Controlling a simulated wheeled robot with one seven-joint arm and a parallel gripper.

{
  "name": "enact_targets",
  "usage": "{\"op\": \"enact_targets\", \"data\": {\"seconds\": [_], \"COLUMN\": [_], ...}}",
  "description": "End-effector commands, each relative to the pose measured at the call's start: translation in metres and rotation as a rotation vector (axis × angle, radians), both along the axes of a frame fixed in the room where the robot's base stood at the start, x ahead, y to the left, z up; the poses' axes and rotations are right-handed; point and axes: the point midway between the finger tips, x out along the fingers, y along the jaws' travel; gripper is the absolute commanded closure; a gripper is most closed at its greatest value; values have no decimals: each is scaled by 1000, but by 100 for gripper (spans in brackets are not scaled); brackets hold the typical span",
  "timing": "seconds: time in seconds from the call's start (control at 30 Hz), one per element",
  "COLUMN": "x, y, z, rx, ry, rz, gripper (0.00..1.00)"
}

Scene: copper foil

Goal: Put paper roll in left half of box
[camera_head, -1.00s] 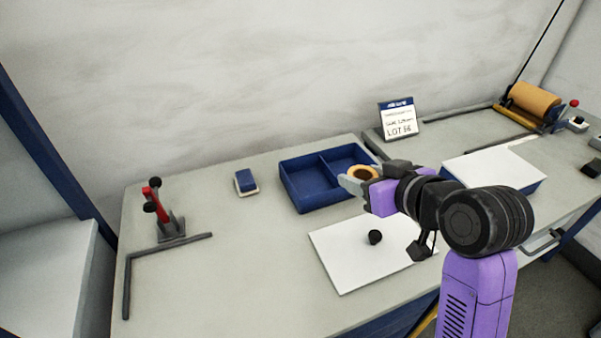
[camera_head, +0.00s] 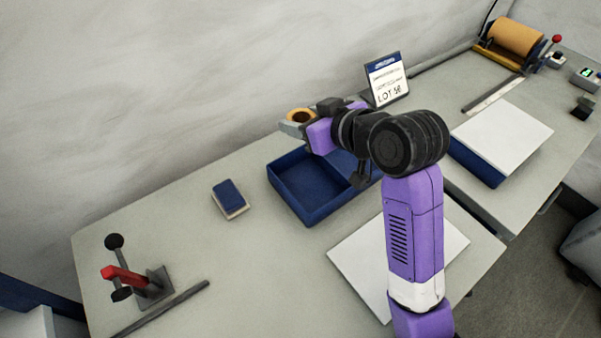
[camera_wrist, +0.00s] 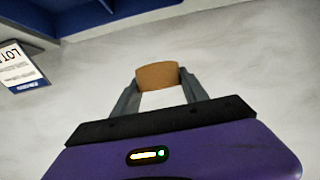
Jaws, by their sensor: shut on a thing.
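The paper roll (camera_head: 301,114) is a tan ring with a dark centre in the head view. My gripper (camera_head: 296,125) is shut on it and holds it raised, in front of the wall and over the back edge of the box as seen there. In the wrist view the brown roll (camera_wrist: 157,75) sits between the two grey fingers of my gripper (camera_wrist: 160,90). The blue box (camera_head: 292,203) lies on the table below, with a divider between two halves. Its left half looks empty; my gripper and arm hide part of the right half.
A blue-and-white block (camera_head: 230,198) lies left of the box, and a red-handled tool (camera_head: 140,284) stands at the front left. A white sheet (camera_head: 358,262) lies partly behind my arm. A lot sign (camera_head: 387,80) stands behind the box, and a white-topped blue block (camera_head: 502,138) is at right.

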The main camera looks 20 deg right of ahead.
Motion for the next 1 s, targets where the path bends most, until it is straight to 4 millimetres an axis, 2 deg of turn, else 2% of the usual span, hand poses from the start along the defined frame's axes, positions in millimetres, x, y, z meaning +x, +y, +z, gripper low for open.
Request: {"op": "enact_targets", "data": {"seconds": [0.03, 0.1, 0.4, 0.5, 0.73, 0.9, 1.0], "x": [-1, -1, -1, -1, 0, -1, -1], "y": [0, 0, 0, 0, 0, 0, 0], "z": [-16, -33, -102, -117, -135, -160, -169], "rx": [2, 1, 1, 1, 1, 1, 1], "ry": [8, 7, 4, 2, 1, 3, 1], "rz": [0, 1, 0, -1, 0, -1, -1], "gripper": [88, 88, 88, 88, 88, 88, 88]}}
